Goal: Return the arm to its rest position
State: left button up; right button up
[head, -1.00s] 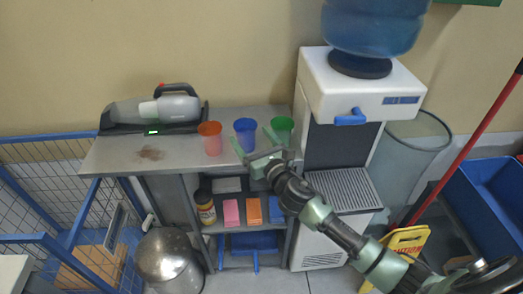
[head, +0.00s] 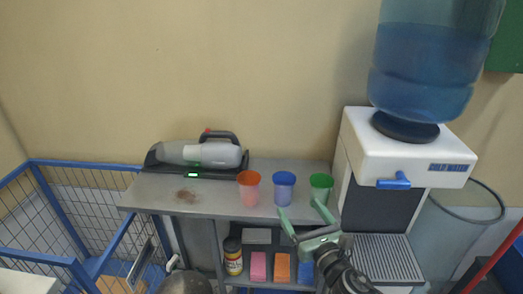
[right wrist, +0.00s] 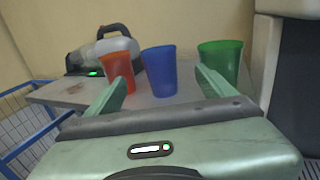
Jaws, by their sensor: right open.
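My right gripper (head: 301,209) is open and empty, in front of the table's front edge near the blue and green cups. Its two green fingers also show in the right wrist view (right wrist: 163,86), pointing toward the cups with nothing between them. A red-orange cup (head: 249,190), a blue cup (head: 284,189) and a green cup (head: 321,187) stand upright in a row on the grey table (head: 205,207). In the right wrist view the blue cup (right wrist: 159,72) stands beyond the gap between the fingers. My left gripper is not in view.
A handheld vacuum (head: 200,153) lies at the table's back left, near a brown stain (head: 186,196). A white water dispenser (head: 405,150) stands close on the right. Below are a bottle (head: 233,257) and pink, orange and blue boxes. A blue wire cage (head: 85,163) is at left.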

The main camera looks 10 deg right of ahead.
jog(key=s+d+f+m+g+h, duration=0.25)
jog(key=s+f+m, duration=0.25)
jog(key=m, duration=0.5)
jog(key=s+d+f+m+g+h, duration=0.1)
jog(key=s+f+m+g+h, duration=0.1)
jog(key=s+f+m+g, duration=0.5)
jog(key=s+a+f+m+g+y, duration=0.1)
jog(key=s+a+f+m+g, duration=0.1)
jog(key=s+m, duration=0.7)
jog(key=s+a+f+m+g+y, duration=0.2)
jog(key=s+f+m+g, duration=0.1)
jog(key=s+m, duration=0.6)
notch_tip(320, 180, down, 24)
jog(key=s+g, duration=0.1)
jog(key=s+d+f+g, duration=0.1)
jog(key=s+d+f, duration=0.1)
jog(key=s+f, duration=1.5)
jog(key=shift+s+d+f+h, duration=0.15)
jog(key=shift+s+d+h, duration=0.15)
jog(key=shift+d+h, duration=0.05)
